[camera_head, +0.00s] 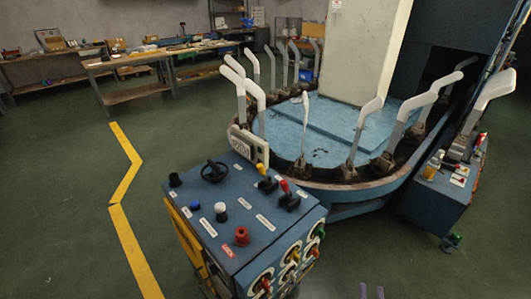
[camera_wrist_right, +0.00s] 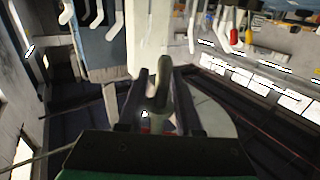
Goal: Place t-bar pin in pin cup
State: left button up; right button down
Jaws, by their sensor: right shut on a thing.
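My right gripper (camera_wrist_right: 158,84) shows in the wrist view with its two dark fingers shut on a grey-green rounded piece (camera_wrist_right: 161,96), which I take to be the t-bar pin. Its lower part is hidden by the gripper body, and its T shape cannot be made out. In the head view only what seem to be the fingertips (camera_head: 372,292) show at the bottom edge, right of the blue control console. I cannot pick out the pin cup for certain in either view. My left gripper is not in view.
The blue control console (camera_head: 226,216) has knobs and levers. Behind it is a round blue boarding machine (camera_head: 290,125) ringed with white foot forms (camera_head: 365,122). A blue side cabinet (camera_head: 428,200) with small items stands at right. Workbenches (camera_head: 140,65) line the back; floor at left is free.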

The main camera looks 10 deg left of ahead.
aim_at(176, 184)
jog(key=j, duration=0.55)
jog(key=k+j+z, duration=0.1)
jog(key=j, duration=0.5)
jog(key=k+j+z, duration=0.1)
jog(key=j, duration=0.45)
jog(key=k+j, duration=0.15)
jog(key=j, duration=0.4)
jog(key=i+j, duration=0.15)
jog(key=j, duration=0.2)
jog(key=i+j, duration=0.15)
jog(key=j, duration=0.25)
jog(key=i+j+z, duration=0.1)
jog(key=j, duration=0.25)
jog(key=i+j, duration=0.25)
jog(key=j, duration=0.15)
jog(key=i+j+z, duration=0.1)
jog(key=j, duration=0.3)
jog(key=i+j, duration=0.15)
jog(key=j, duration=0.2)
jog(key=i+j, duration=0.15)
jog(key=j, duration=0.25)
jog(key=i+j+z, duration=0.1)
jog(key=j, duration=0.3)
